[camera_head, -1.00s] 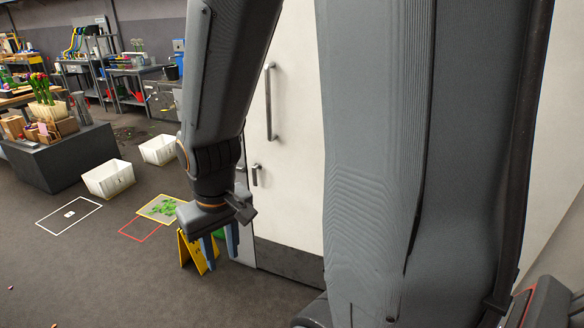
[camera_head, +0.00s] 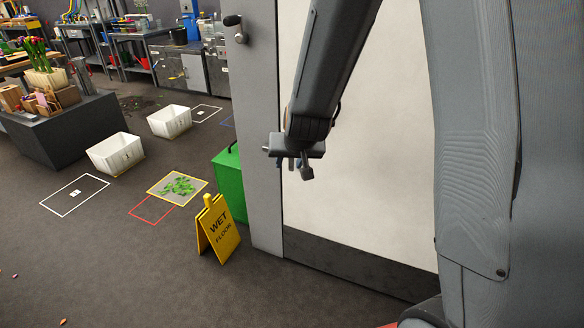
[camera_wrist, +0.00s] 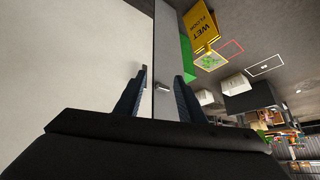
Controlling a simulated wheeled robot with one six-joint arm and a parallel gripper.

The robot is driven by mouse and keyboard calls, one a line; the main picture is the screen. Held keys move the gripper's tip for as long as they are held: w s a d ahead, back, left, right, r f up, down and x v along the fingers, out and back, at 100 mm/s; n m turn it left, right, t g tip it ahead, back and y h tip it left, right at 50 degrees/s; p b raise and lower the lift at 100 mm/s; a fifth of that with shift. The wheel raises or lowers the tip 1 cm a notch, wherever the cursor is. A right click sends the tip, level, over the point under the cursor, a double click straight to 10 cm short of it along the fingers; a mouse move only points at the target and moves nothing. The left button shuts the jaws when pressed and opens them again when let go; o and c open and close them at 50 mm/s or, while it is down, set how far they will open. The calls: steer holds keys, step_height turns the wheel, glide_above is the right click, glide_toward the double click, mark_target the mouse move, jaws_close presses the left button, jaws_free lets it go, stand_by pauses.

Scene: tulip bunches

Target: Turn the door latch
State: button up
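The pale door (camera_head: 360,150) fills the middle of the head view, beside a grey upright strip (camera_head: 262,130); the door also shows on the left of the wrist view (camera_wrist: 70,60). A small light lever, probably the latch (camera_wrist: 162,87), shows between my fingertips in the wrist view, by the grey strip. I see nothing held, and contact with the lever cannot be told.
A yellow wet-floor sign (camera_head: 217,230) and a green box (camera_head: 228,180) stand left of the door. A dark-knobbed fitting (camera_head: 233,20) is on the grey strip, high up. White crates (camera_head: 116,153) and floor outlines lie farther left. The front left floor is mostly clear.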

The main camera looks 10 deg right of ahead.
mark_target(290, 160)
steer(key=w+d+f+m+t+h+b, duration=0.2)
steer(key=w+f+m+t+h+b, duration=0.45)
steer(key=w+f+h+b, duration=0.85)
steer(key=w+d+y+p, duration=0.1)
steer(key=w, duration=0.2)
steer(key=w+d+f+y+p, duration=0.1)
steer(key=w, duration=0.2)
steer(key=w+d+n+y+p, duration=0.1)
steer(key=w+d+y, duration=0.1)
steer(key=w, duration=0.1)
steer(key=shift+w+f+t, duration=0.25)
steer(key=shift+f+t, duration=0.05)
steer(key=shift+t, duration=0.05)
steer(key=shift+a, duration=0.1)
jaws_close()
